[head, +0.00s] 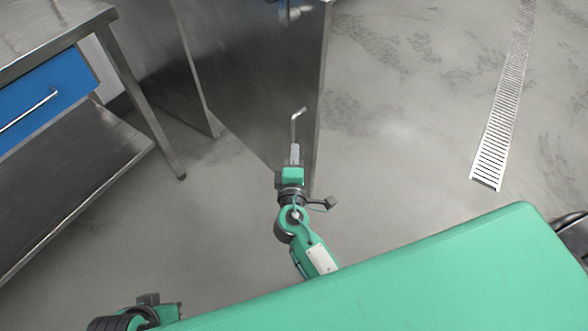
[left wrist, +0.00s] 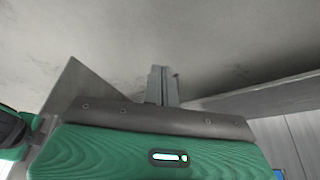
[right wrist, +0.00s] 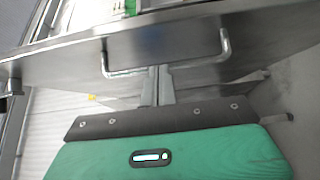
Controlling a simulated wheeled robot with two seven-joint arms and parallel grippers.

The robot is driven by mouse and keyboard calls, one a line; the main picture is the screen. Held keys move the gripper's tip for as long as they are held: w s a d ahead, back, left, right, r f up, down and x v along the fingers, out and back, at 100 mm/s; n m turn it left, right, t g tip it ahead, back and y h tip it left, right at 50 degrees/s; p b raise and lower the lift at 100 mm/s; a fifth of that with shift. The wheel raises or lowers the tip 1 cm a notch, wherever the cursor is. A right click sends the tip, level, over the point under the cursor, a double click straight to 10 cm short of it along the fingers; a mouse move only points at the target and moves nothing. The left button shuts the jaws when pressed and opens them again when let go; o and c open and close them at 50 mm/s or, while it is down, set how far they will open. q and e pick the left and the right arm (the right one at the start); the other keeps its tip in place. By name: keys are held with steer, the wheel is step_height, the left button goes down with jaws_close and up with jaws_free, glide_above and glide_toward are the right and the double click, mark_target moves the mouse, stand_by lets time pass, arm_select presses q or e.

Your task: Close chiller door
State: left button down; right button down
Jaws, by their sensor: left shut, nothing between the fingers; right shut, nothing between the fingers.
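The chiller door (head: 255,85) is a tall stainless-steel panel in the upper middle of the head view. It stands out at an angle from the steel body on its left. A bent metal handle (head: 297,122) shows near its edge; the right wrist view shows a U-shaped handle (right wrist: 165,72) across the steel. My right gripper (head: 294,153) is shut and empty, its fingertips just below the handle; contact cannot be told. My left gripper (left wrist: 162,85) is shut and empty, pointing over bare floor; in the head view only its wrist part shows at the lower left.
A steel table (head: 75,150) with a lower shelf and a blue drawer (head: 45,100) stands at the left. A floor drain grate (head: 500,120) runs along the right. The grey floor between door and drain is clear. My green body fills the bottom.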

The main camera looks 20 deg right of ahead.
mark_target(307, 134)
steer(key=shift+w+d+p, duration=0.1)
steer(key=shift+w+d, duration=0.2)
steer(key=shift+d, duration=0.3)
steer(key=shift+w+d+p, duration=0.1)
steer(key=shift+w+d, duration=0.2)
steer(key=shift+d, duration=0.35)
steer(key=shift+w+d+p, duration=0.1)
steer(key=shift+w+d, duration=0.2)
steer(key=shift+d, duration=0.3)
